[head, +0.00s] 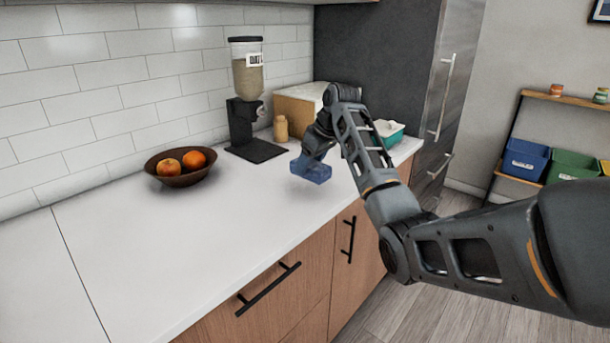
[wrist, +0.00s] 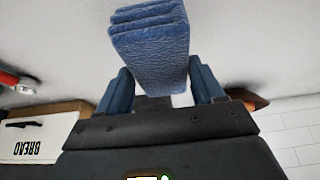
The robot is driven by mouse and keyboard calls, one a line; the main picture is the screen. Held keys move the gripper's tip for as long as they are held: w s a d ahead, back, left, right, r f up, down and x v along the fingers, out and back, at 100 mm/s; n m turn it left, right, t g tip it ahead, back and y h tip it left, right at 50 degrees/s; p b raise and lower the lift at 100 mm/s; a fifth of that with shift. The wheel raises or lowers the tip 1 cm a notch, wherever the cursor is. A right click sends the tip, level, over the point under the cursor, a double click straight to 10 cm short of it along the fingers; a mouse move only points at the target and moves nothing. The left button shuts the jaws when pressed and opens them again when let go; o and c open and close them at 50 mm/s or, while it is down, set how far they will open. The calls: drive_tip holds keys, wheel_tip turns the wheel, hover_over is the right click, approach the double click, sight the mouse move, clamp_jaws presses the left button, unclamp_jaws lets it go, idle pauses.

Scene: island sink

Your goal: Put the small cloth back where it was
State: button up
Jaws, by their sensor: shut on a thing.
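A small blue folded cloth (head: 314,173) is at the end of my arm, over the white counter. My gripper (head: 308,162) points down and is shut on it. In the wrist view the cloth (wrist: 150,42) shows as a stack of folded layers. It sticks out between the two fingers of my gripper (wrist: 160,88). I cannot tell whether its lower side touches the counter.
A brown bowl (head: 170,178) with two fruits stands at the left by the wall. A dispenser (head: 248,100), a small jar (head: 281,129) and a bread box (wrist: 40,140) stand behind. A teal container (head: 390,136) is at the far right end. The front-left counter (head: 150,255) is clear.

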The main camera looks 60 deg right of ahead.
sight(305, 177)
drive_tip(key=shift+w+a+f, duration=0.25)
drive_tip(key=shift+w+f, duration=0.15)
drive_tip(key=shift+w, duration=0.25)
drive_tip(key=shift+f+p, duration=0.4)
drive_tip(key=shift+f, duration=1.65)
drive_tip(key=o, duration=1.3)
drive_tip(key=v, duration=1.2)
drive_tip(key=shift+b, duration=0.4)
